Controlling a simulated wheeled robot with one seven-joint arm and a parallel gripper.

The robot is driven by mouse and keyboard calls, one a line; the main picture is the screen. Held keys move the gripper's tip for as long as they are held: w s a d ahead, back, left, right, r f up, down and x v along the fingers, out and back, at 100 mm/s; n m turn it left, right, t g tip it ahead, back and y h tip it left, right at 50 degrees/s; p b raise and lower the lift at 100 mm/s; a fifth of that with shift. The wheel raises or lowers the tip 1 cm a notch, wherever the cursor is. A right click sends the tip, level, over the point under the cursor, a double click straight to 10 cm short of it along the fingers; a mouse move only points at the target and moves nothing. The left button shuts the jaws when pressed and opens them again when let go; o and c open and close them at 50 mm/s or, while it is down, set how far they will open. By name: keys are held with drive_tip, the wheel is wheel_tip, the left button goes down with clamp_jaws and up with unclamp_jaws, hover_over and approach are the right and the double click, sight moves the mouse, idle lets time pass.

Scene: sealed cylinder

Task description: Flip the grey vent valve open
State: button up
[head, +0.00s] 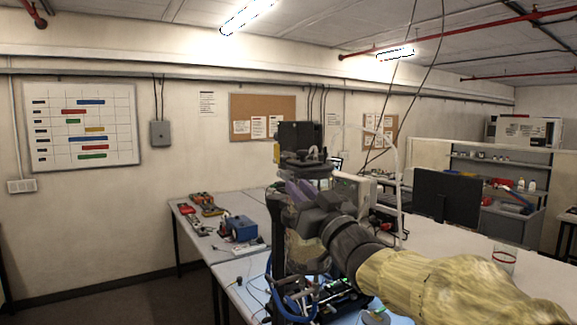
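I cannot pick out the grey vent valve in the head view; my arm and gripper may hide it, or it is too small to tell. My arm reaches in from the lower right in a yellowish sleeve, with dark wrist joints. My gripper (300,145) is the dark end at the top of the wrist, raised above the workbench. Its fingers blend into other dark parts, so I cannot see whether they are open or shut, or whether they touch anything. A small clear cylinder with a red band (504,260) stands on the white bench at the right; no valve shows on it.
A long white workbench (232,202) holds a blue device (239,228) and several tools at the left. Cables and a lit circuit board (340,290) lie below my arm. A black monitor (447,198) stands at the right.

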sight(288, 174)
drive_tip(key=p+x, duration=0.2)
drive_tip(key=x, duration=0.2)
drive_tip(key=shift+w+a+r, duration=0.15)
drive_tip(key=shift+a+r, duration=0.05)
drive_tip(key=shift+r, duration=0.05)
drive_tip(key=shift+w+a, duration=0.3)
drive_tip(key=shift+w, duration=0.1)
drive_tip(key=shift+d, duration=0.1)
clamp_jaws()
drive_tip(key=shift+r+p, duration=0.15)
drive_tip(key=shift+p, duration=0.15)
